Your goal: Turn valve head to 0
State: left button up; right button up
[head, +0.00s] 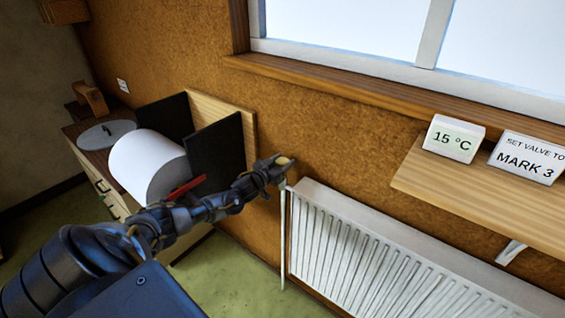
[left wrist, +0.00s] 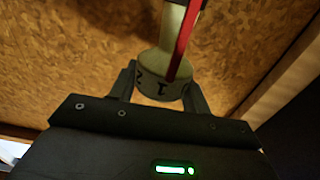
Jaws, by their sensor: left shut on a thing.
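The valve head (head: 284,160) is a pale knob at the upper left end of the white radiator (head: 370,255). My left gripper (head: 276,168) is shut on it, reaching in from the left. In the left wrist view, the valve head (left wrist: 160,88) sits between the two fingers of my left gripper (left wrist: 162,80). It carries dark marks; one looks like a 1, with another mark to its left, perhaps a 2. A red pointer (left wrist: 184,45) ends just right of the 1. My right gripper is not in view.
A wooden shelf (head: 480,195) at right holds a "15 °C" display (head: 453,140) and a sign (head: 527,158) reading "SET VALVE TO MARK 3". A large white roll (head: 145,165) between dark panels stands left of the gripper. Green floor is clear below.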

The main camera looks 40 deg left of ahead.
pick_arm(q)
jog(key=shift+d+n+y+p, duration=0.1)
jog(key=shift+n+y+p, duration=0.2)
jog(key=shift+n+y, duration=0.7)
jog(key=shift+y, duration=0.5)
jog(key=shift+n+g+y+p, duration=0.3)
jog(key=shift+n+g+y, duration=0.2)
jog(key=shift+n+y, duration=0.5)
jog(key=n+y, duration=0.1)
jog(key=y, duration=0.1)
jog(key=n+g+y, duration=0.1)
jog(key=shift+f+g+y+b, duration=0.15)
jog(key=shift+g+y+b, duration=0.15)
jog(key=shift+y+b, duration=0.1)
jog(key=n+g+y+b, duration=0.1)
jog(key=n+g+y, duration=0.1)
jog(key=y, duration=0.1)
jog(key=shift+n+g+y+b, duration=0.4)
jog(key=shift+n+b, duration=0.05)
jog(key=shift+n, duration=0.05)
